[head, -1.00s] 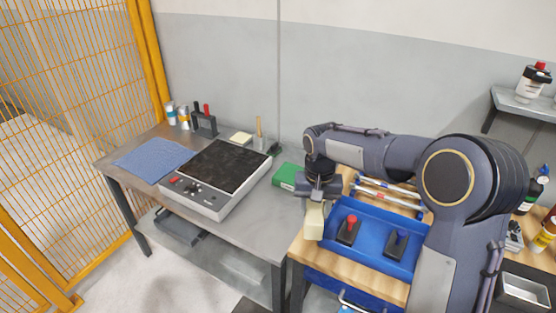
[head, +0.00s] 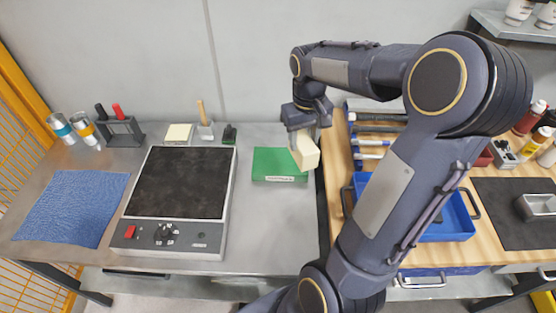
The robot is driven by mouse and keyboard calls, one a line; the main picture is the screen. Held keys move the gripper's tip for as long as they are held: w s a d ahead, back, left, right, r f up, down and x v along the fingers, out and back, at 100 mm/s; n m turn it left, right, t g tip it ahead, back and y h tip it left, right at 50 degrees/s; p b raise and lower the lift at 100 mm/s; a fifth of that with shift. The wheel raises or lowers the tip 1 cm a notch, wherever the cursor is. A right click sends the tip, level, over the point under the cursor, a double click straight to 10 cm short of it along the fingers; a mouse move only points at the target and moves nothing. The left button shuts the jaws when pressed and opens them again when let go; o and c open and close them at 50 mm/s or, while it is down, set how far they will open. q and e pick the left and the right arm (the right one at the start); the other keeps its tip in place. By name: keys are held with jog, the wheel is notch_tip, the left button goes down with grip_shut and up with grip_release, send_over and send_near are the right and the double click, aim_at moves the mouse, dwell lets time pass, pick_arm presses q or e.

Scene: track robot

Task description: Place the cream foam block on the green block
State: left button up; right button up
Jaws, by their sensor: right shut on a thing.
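The cream foam block (head: 305,154) is held in my right gripper (head: 301,132), which is shut on it. The block hangs tilted below the fingers, at the right edge of the green block as seen in the head view. The green block (head: 278,168) lies flat on the grey table, with a pale label on its front edge. The held block covers part of its right side. I cannot tell the exact height of the cream block above it, or whether they touch. My left gripper is not in view.
A hot plate (head: 206,236) with a dark top stands left of the green block. A blue cloth (head: 73,207) lies farther left. A sticky-note pad (head: 179,133) and a brush holder (head: 205,130) stand behind. A blue tray (head: 456,222) is on the wooden bench at right.

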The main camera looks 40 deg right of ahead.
jog(key=shift+s+d, duration=0.55)
jog(key=shift+s, duration=0.35)
jog(key=shift+d+f, duration=0.1)
jog(key=w+f+p, duration=0.2)
jog(key=w+f, duration=0.1)
jog(key=w, duration=0.5)
jog(key=p, duration=0.2)
send_over(280, 160)
notch_tip(280, 160, down, 10)
jog(key=shift+r, duration=0.2)
jog(key=shift+f, duration=0.1)
jog(key=shift+f, duration=0.1)
